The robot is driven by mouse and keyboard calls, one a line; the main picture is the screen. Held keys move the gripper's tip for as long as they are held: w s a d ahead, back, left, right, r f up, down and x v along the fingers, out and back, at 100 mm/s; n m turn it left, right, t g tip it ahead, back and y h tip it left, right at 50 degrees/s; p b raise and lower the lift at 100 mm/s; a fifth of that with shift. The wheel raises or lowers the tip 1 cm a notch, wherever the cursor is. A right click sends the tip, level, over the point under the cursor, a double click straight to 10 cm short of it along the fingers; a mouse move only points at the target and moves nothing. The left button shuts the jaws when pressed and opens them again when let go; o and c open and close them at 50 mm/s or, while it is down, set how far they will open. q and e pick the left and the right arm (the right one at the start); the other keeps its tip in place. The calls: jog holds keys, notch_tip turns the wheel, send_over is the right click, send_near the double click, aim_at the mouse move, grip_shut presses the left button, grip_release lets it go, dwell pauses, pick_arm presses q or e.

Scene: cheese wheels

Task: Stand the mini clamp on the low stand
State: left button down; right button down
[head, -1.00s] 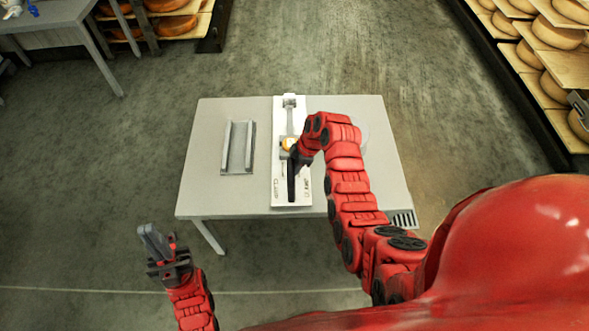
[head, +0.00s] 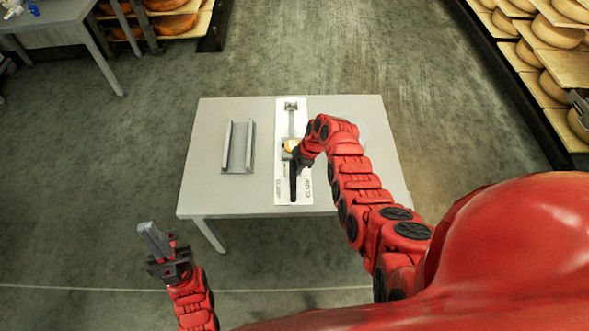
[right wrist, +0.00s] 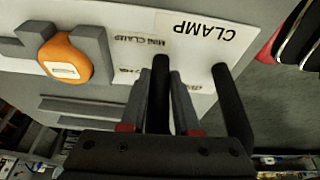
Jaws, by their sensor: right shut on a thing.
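My right gripper (right wrist: 170,108) is shut on a black bar-shaped tool, taken as the mini clamp (right wrist: 160,82); a second black bar of it stands at the right in the wrist view. In the head view the black tool (head: 293,182) hangs over the near half of a white board (head: 281,165). Whether it touches the board is unclear. A grey channel with two raised rails, likely the low stand (head: 237,150), lies left of the board; its rails show in the wrist view (right wrist: 95,112). My left gripper (head: 155,240) is off the table's front left; its finger gap is unclear.
A grey tool with an orange part (right wrist: 65,57) lies on the board, marked CLAMP and MINI CLAMP. The grey table (head: 205,185) is bare at its front left. Cheese shelves (head: 545,60) stand right; another table (head: 60,18) is back left.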

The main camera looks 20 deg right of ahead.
jog(key=shift+w, duration=0.1)
jog(key=c, duration=0.6)
grip_release()
jog(key=shift+c, duration=0.2)
jog(key=shift+r, duration=0.15)
